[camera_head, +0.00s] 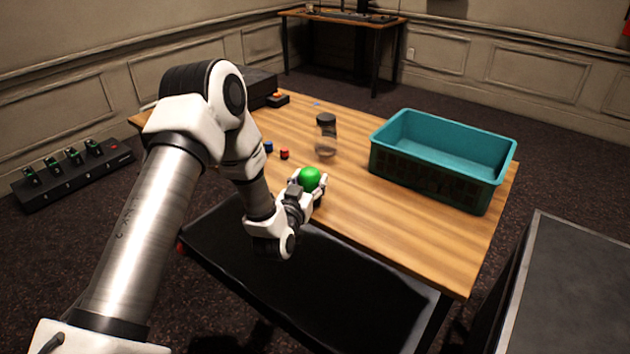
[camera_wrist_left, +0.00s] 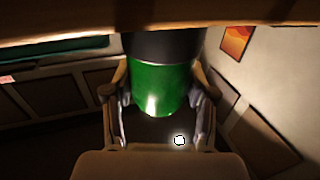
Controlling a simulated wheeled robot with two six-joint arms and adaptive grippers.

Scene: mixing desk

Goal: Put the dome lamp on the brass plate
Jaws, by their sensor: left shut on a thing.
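The dome lamp (camera_head: 310,178), with a bright green rounded top, is between the fingers of my left gripper (camera_head: 312,190) at the near edge of the wooden table. In the left wrist view the lamp's green dome (camera_wrist_left: 160,85) and dark base (camera_wrist_left: 160,47) show between the fingers, and my left gripper (camera_wrist_left: 158,95) is shut on it. I cannot tell in the head view whether the lamp touches the table. I do not see the brass plate; my left arm covers part of the table. My right gripper is not in view.
A teal crate (camera_head: 487,187) stands on the right of the wooden table (camera_head: 400,225). A jar with a dark lid (camera_head: 326,135) stands behind the lamp. A small red thing (camera_head: 284,154) and a blue one (camera_head: 269,147) lie left. Table front between lamp and crate is clear.

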